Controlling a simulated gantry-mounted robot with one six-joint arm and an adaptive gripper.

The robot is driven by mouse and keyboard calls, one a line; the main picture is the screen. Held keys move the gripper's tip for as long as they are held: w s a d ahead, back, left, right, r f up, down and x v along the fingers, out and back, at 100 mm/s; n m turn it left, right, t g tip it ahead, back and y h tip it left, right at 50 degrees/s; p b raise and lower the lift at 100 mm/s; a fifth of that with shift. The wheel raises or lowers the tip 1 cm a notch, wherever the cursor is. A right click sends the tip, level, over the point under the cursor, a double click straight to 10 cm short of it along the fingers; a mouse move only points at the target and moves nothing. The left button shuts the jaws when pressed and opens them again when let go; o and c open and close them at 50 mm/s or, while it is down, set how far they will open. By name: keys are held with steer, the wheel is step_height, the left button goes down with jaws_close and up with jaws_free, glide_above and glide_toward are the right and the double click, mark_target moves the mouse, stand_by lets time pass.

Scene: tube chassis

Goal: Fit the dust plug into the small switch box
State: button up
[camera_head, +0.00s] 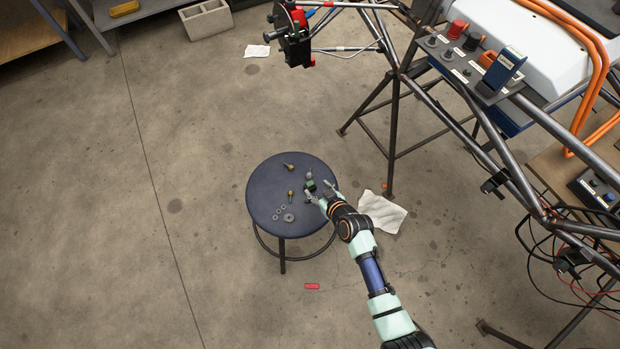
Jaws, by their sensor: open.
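My gripper (318,190) is open over the right side of a round dark stool (262,180). A small dark green-and-black piece (310,185) lies on the stool at the fingertips. It may be the dust plug, but it is too small to be sure. Whether the fingers touch it cannot be told. A grey switch panel (450,57) with a red and a black knob sits on the tube chassis at the upper right. A smaller box with buttons (597,188) stands at the right edge. I cannot tell which is the small switch box, and no opening is clear.
Brass-coloured fittings (290,195) and several grey washers (288,217) lie on the stool. The tube chassis (480,150) with orange cables and loose black wires fills the right side. A white cloth (382,213) and a red piece (312,286) lie on the floor.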

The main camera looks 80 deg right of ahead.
mark_target(310, 184)
steer(key=b+x, duration=0.3)
steer(key=x, duration=0.1)
steer(key=shift+w+a+f, duration=0.1)
steer(key=shift+w+f, duration=0.1)
steer(key=shift+f, duration=0.05)
steer(key=shift+w+d, duration=0.25)
steer(key=shift+d, duration=0.05)
steer(key=shift+s+a, duration=0.1)
steer(key=shift+a, duration=0.05)
steer(key=shift+c, duration=0.5)
steer(key=c, duration=1)
steer(key=shift+r, duration=0.1)
step_height(310, 184, up, 20)
steer(key=p, duration=1)
